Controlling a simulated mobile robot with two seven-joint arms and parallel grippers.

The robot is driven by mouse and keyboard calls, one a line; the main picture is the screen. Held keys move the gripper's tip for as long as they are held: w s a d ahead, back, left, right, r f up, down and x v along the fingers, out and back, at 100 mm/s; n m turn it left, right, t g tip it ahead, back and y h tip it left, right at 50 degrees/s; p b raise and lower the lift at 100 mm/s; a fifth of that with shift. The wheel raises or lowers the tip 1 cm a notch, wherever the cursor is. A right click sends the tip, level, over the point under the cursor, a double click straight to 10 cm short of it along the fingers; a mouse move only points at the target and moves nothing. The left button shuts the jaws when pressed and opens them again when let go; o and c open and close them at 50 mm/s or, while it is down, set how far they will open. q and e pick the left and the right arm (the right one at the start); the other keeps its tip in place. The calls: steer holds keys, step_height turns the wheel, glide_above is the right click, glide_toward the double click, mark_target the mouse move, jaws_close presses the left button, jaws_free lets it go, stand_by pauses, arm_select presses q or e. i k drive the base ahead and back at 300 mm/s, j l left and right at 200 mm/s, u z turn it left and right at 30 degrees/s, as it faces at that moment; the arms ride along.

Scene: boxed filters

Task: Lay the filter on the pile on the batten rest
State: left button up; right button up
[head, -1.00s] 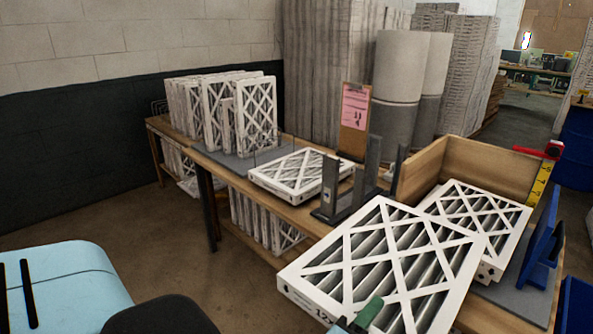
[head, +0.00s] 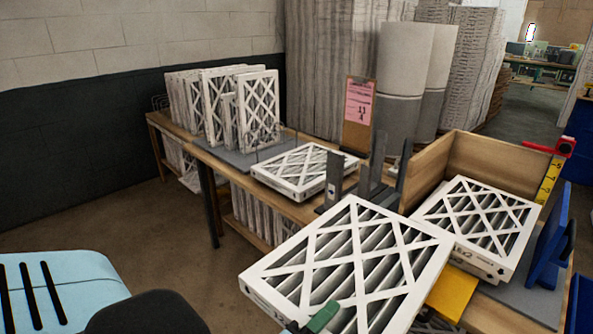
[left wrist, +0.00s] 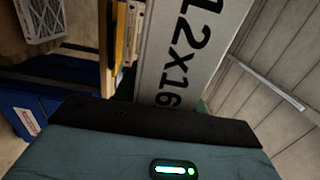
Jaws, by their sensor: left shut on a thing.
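My left gripper (head: 322,318) is at the bottom of the head view, shut on the near edge of a white-framed filter (head: 345,262) with crossed bars and grey pleats. The held filter is tilted, in front of the wooden bench. Its printed edge, reading 12x16, shows in the left wrist view (left wrist: 185,50). A pile of similar filters (head: 482,222) lies to its right inside a wooden-walled corner. The held filter's right corner overlaps the pile's near left side in the picture; I cannot tell whether they touch. Battens under the pile are not clearly visible. My right gripper is out of view.
A yellow block (head: 456,292) sits below the pile. A blue bracket (head: 550,240) stands to its right. Grey uprights (head: 334,180) and a clipboard (head: 358,113) stand behind the held filter. Another filter (head: 303,168) lies flat on the bench, with upright filters (head: 258,110) behind.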

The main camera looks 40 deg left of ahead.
mark_target(292, 169)
steer(key=i+j+u, duration=0.1)
steer(key=j+u, duration=0.2)
steer(key=i+j+u, duration=0.1)
steer(key=j+u, duration=0.2)
steer(key=i+j+u, duration=0.25)
steer(key=i+j, duration=0.3)
steer(key=j, duration=0.15)
steer(key=i+j+z, duration=0.15)
steer(key=j+z, duration=0.45)
steer(key=i+j+z, duration=0.1)
steer(key=j+z, duration=0.2)
steer(key=j, duration=0.2)
